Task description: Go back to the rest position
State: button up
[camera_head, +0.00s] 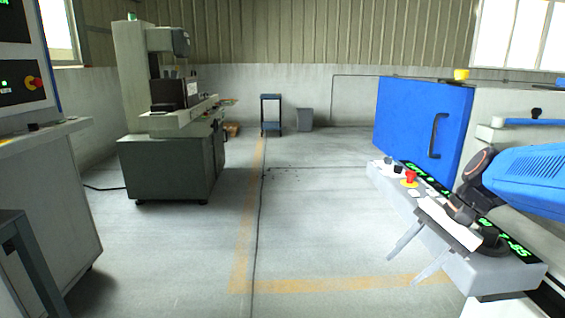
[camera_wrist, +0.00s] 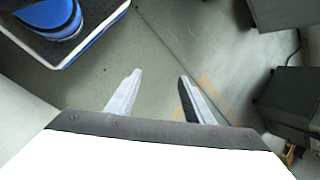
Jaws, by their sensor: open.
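My gripper (camera_head: 403,270) is at the lower right of the head view, in front of a grey control panel (camera_head: 455,268) with green displays. Its two pale fingers are apart and point down and to the left. The wrist view shows the same gripper (camera_wrist: 160,76) with a clear gap between the fingers and nothing in it. Bare floor (camera_wrist: 150,45) shows beyond the fingertips. My blue arm comes in from the right edge of the head view.
A red emergency button (camera_head: 410,177) stands on the panel near a machine with a blue door (camera_head: 420,120). A grey-green machine (camera_head: 172,165) stands at the left. A small blue stand (camera_head: 271,113) and a grey bin (camera_head: 305,119) are at the back wall. The middle floor is clear.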

jog(key=s+f+n+t+h, duration=0.3)
jog(key=s+f+n+h, duration=0.2)
jog(key=s+n, duration=0.4)
jog(key=shift+s+d+f+n+t+h, duration=0.2)
jog(key=shift+s+d+n+t+h, duration=0.2)
jog(key=shift+s, duration=1.3)
